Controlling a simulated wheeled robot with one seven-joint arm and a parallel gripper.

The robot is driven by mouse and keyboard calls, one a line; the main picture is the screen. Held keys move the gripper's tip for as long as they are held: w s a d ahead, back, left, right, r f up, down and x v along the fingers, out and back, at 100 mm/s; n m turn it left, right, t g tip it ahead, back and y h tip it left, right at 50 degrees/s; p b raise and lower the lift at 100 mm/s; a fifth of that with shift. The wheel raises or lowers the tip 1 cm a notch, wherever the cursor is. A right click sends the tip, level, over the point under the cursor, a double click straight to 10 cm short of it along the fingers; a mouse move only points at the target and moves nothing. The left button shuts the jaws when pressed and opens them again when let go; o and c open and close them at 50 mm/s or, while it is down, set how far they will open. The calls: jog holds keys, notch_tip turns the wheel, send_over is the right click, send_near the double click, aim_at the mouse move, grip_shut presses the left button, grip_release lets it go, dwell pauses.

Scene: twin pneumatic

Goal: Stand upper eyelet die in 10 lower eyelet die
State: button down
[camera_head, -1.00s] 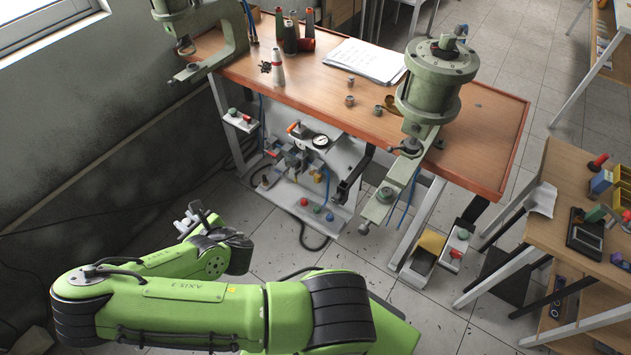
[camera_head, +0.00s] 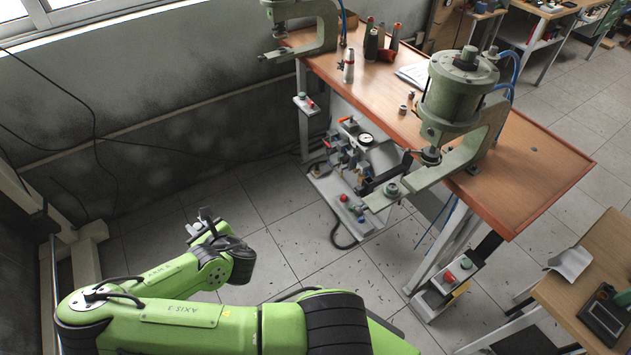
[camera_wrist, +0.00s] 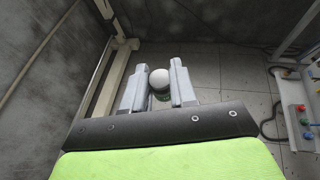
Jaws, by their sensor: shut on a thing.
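My gripper (camera_wrist: 159,90) is shut on a small part with a rounded pale grey top and a darker greenish lower band, seen between the fingers in the wrist view; it looks like the upper eyelet die (camera_wrist: 160,78). In the head view my gripper (camera_head: 204,224) is at the lower left, over the floor, well apart from the bench; the held part is too small to make out there. Small metal pieces (camera_head: 403,109) stand on the bench left of the green press; I cannot tell which is the 10 lower eyelet die. A round seat (camera_head: 391,188) is on the press's lower arm.
The large green press (camera_head: 460,95) juts over the front edge of the orange bench (camera_head: 540,160). A second press (camera_head: 300,25) stands at the far left end. Thread cones (camera_head: 372,45) stand between them. A pneumatic panel (camera_head: 355,165) sits below. The floor before my gripper is clear.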

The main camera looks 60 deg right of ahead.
jog(key=s+d+r+m+g+h, duration=0.2)
jog(key=s+d+m+g+h, duration=0.15)
jog(key=d, duration=0.65)
jog(key=s+d+r+m+g+h, duration=0.25)
jog(key=s+d+m, duration=0.2)
jog(key=d, duration=0.55)
jog(key=s+d+r+m+g+h, duration=0.2)
jog(key=s+d+m+h, duration=0.2)
jog(key=d, duration=0.6)
jog(key=s+d+r+m+g, duration=0.2)
jog(key=s+d+m+g, duration=0.1)
jog(key=s, duration=0.4)
jog(key=s+d+r+m+g+h, duration=0.1)
jog(key=s+d+r+m+g, duration=0.15)
jog(key=s, duration=0.45)
jog(key=s+d+r+m+g, duration=0.2)
jog(key=s+d+r+g, duration=0.15)
jog(key=s, duration=0.25)
jog(key=shift+m+g, duration=0.35)
jog(key=shift+g, duration=0.05)
jog(key=f+b, duration=0.1)
jog(key=f, duration=0.2)
jog(key=f+b, duration=0.1)
jog(key=f, duration=0.3)
jog(key=s+f+b, duration=0.1)
jog(key=f, duration=0.3)
jog(key=shift+s+d, duration=0.1)
jog(key=shift+d, duration=0.2)
jog(key=shift+r, duration=0.1)
